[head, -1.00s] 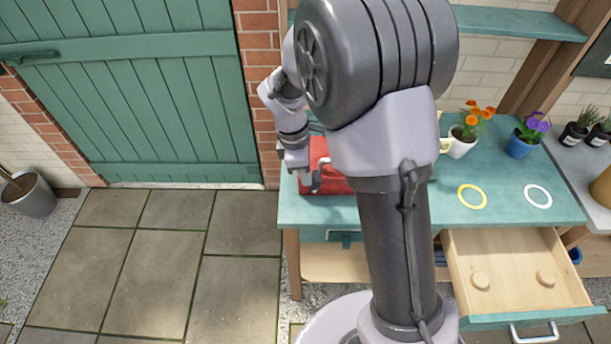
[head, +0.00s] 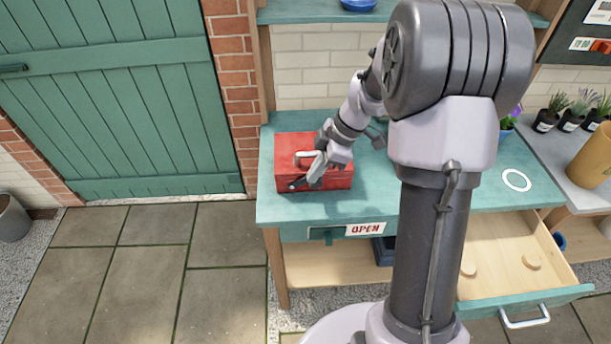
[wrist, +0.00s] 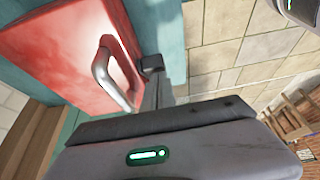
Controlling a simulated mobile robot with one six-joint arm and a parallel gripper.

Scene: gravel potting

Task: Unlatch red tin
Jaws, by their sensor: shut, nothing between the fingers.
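The red tin (head: 287,145) sits closed on the left end of the teal bench in the head view, with a pale handle (head: 305,154) on its lid. My gripper (head: 297,184) is shut and empty, low at the tin's front side. I cannot tell whether it touches the tin. In the wrist view the tin (wrist: 60,50) fills the upper left, with its metal handle (wrist: 108,75) close beside my dark fingers (wrist: 152,68). The tin's latch is not clearly visible; my gripper and wrist cover part of the front.
The teal bench (head: 365,205) has an "OPEN" sign (head: 365,229) on its front edge. A drawer (head: 540,265) stands pulled out at the right with round wooden knobs inside. A white ring (head: 516,180) marks the bench top. A shelf (head: 300,14) runs above.

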